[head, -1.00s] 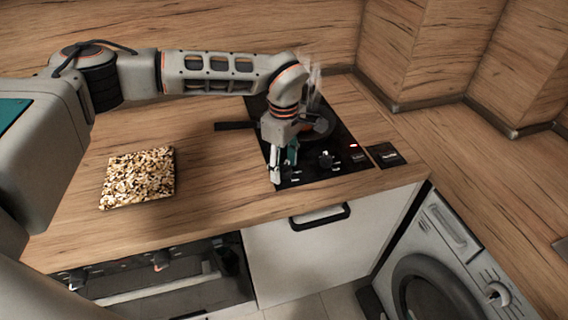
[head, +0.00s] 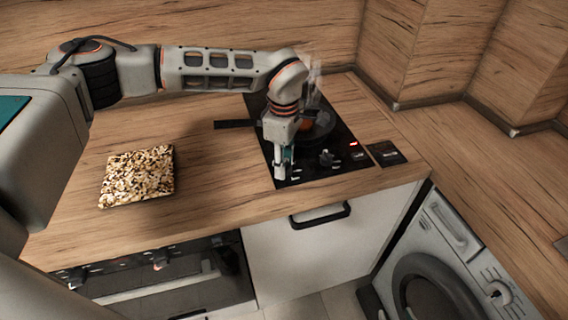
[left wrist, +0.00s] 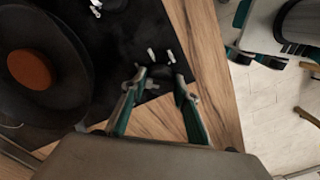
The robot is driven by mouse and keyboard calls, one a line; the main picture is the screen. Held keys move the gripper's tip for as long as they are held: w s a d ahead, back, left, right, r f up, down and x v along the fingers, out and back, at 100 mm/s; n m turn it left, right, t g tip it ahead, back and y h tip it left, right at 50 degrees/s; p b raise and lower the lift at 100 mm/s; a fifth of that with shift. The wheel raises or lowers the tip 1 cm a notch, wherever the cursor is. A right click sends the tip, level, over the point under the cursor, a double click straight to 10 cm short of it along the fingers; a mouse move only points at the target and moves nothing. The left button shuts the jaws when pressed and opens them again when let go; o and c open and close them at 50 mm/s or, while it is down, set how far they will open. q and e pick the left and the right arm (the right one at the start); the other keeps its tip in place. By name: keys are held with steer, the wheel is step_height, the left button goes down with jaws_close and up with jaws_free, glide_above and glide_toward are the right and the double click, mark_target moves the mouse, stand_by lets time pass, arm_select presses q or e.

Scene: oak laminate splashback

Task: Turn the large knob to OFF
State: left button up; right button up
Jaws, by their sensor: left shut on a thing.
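The black hob (head: 342,168) is set in the wooden worktop. My left gripper (head: 283,174) reaches down to its front left corner and is shut on a dark knob (left wrist: 158,74), which shows between the fingertips in the left wrist view (left wrist: 162,80). White marks lie around this knob; its pointer direction is not clear. In the head view my gripper hides this knob. A second dark knob (head: 326,158) stands free to its right on the hob. I cannot tell which knob is larger. My right gripper is not in view.
A dark pan (head: 318,132) with an orange item inside stands behind the gripper, its handle (head: 233,124) pointing left; it also shows in the left wrist view (left wrist: 70,85). A red light (head: 354,144) glows on the hob. A speckled board (head: 138,177) lies left on the worktop.

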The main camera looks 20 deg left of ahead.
arm_select(q)
steer(key=shift+n, duration=0.5)
steer(key=shift+n+b, duration=0.35)
steer(key=shift+n, duration=0.55)
steer(key=n, duration=0.4)
steer(key=shift+b, duration=0.35)
steer(key=shift+n, duration=0.5)
steer(key=o, duration=1.1)
